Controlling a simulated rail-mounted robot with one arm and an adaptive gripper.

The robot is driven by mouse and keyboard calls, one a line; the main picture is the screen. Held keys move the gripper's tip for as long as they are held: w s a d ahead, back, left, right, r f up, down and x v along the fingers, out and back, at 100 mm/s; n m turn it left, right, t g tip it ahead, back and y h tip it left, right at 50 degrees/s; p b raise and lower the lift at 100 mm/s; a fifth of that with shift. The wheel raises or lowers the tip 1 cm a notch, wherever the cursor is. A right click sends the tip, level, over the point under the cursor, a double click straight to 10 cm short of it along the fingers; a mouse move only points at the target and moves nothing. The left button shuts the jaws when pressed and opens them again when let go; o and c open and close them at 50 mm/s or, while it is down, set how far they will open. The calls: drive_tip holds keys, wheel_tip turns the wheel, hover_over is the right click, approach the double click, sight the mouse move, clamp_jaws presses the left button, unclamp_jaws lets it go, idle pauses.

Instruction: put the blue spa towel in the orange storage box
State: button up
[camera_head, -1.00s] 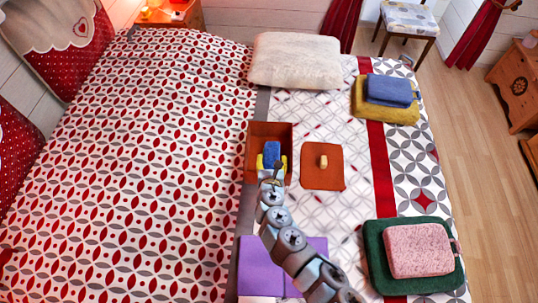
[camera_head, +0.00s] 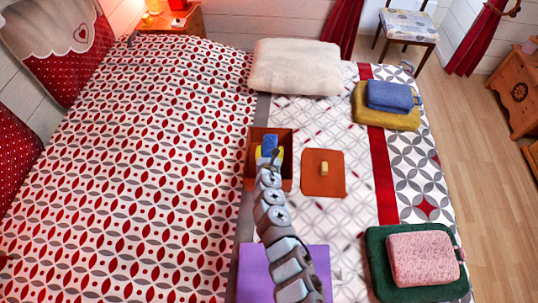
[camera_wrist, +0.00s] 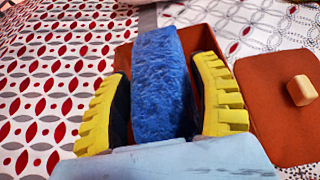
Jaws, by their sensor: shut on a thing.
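The blue spa towel (camera_wrist: 160,85) is folded and stands on edge between the yellow fingers of my gripper (camera_wrist: 163,100), which is shut on it. In the head view the towel (camera_head: 269,143) and my gripper (camera_head: 268,156) are over the orange storage box (camera_head: 285,176). The box has no lid on and its wall also shows in the wrist view (camera_wrist: 205,42) behind the towel. I cannot tell how far the towel's lower edge is inside the box or whether it touches the floor of it; my gripper hides part of the box.
The orange lid (camera_head: 323,183) with a pale knob lies right of the box. A purple cloth (camera_head: 252,270) lies in front. A second blue folded item (camera_head: 390,95) rests on a mustard one (camera_head: 385,118). A pink one (camera_head: 423,258) lies on a green one (camera_head: 385,285). A pale pillow (camera_head: 297,67) is behind.

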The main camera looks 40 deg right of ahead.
sight(269, 150)
drive_tip(key=shift+w+d+f+b, duration=0.35)
drive_tip(key=shift+w+f+b, duration=0.1)
drive_tip(key=shift+f+b, duration=0.25)
drive_tip(key=shift+w+d+f+b, duration=0.4)
drive_tip(key=shift+w+f+b, duration=0.1)
drive_tip(key=shift+f+b, duration=0.25)
drive_tip(key=shift+w+d+f+b, duration=0.35)
drive_tip(key=shift+w+f+b, duration=0.15)
drive_tip(key=shift+f, duration=0.3)
drive_tip(key=shift+w+f+b, duration=0.1)
drive_tip(key=shift+f+b, duration=1.3)
drive_tip(key=shift+f, duration=0.15)
drive_tip(key=shift+f, duration=0.1)
drive_tip(key=shift+f+b, duration=0.35)
drive_tip(key=shift+b, duration=0.05)
drive_tip(key=shift+f, duration=0.1)
